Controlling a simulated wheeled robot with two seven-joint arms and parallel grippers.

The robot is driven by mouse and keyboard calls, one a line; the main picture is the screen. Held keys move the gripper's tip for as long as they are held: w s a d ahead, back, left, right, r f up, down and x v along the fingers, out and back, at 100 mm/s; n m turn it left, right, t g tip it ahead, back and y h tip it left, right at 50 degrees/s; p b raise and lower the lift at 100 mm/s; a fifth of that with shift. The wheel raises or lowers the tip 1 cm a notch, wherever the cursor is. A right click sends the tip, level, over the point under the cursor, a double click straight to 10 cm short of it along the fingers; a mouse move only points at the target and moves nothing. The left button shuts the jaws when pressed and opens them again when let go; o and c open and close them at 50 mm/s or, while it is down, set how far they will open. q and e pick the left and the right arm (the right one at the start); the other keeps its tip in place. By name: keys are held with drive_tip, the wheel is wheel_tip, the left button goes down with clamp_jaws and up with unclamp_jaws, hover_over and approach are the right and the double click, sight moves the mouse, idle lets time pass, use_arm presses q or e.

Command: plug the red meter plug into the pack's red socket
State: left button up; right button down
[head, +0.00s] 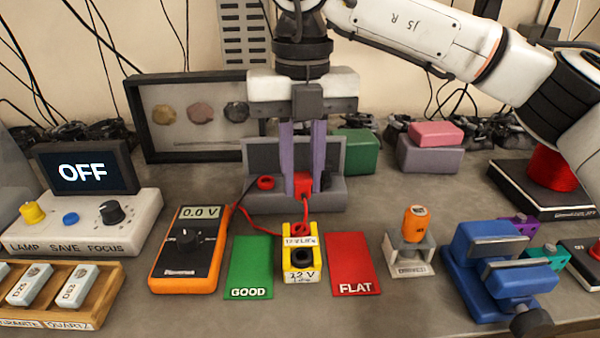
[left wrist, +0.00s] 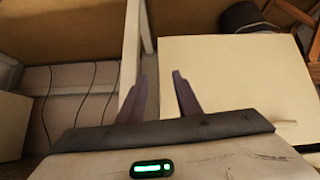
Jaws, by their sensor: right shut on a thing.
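My right gripper (head: 303,188) points straight down with its purple fingers shut on the red meter plug (head: 303,183). The plug is in front of the grey stand (head: 245,203), behind and above the yellow battery pack (head: 289,274). A red lead runs down from the plug, then left toward the orange multimeter (head: 185,250), which reads 0.0 V. My left gripper (left wrist: 160,95) is open and empty in the left wrist view.
A green GOOD card (head: 250,262) and a red FLAT card (head: 352,262) flank the pack. An orange cell on a small stand (head: 412,262) and a blue vise (head: 490,265) are to the right. The grey stand has a red ring (head: 265,183) on it.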

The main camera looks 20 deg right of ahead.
sight(300, 199)
use_arm(q)
drive_tip(key=shift+w, duration=0.1)
use_arm(e)
drive_tip(key=shift+a+f+m, duration=0.1)
drive_tip(key=shift+m, duration=0.5)
drive_tip(key=shift+f+b, duration=0.9)
drive_tip(key=shift+f, duration=0.1)
drive_tip(key=shift+f+b, duration=0.55)
drive_tip(key=shift+f, duration=0.15)
drive_tip(key=shift+f+b, duration=0.45)
drive_tip(key=shift+f, duration=0.1)
use_arm(q)
drive_tip(key=f, duration=0.3)
drive_tip(key=shift+d, duration=0.25)
use_arm(e)
drive_tip(key=shift+f, duration=0.3)
use_arm(q)
drive_tip(key=shift+w+r, duration=0.15)
drive_tip(key=shift+r, duration=0.1)
use_arm(e)
drive_tip(key=shift+w, duration=0.1)
use_arm(q)
drive_tip(key=shift+s+a+f+b, duration=0.1)
drive_tip(key=shift+s+f+b, duration=0.15)
drive_tip(key=shift+f+b, duration=0.15)
use_arm(e)
drive_tip(key=shift+f, duration=0.5)
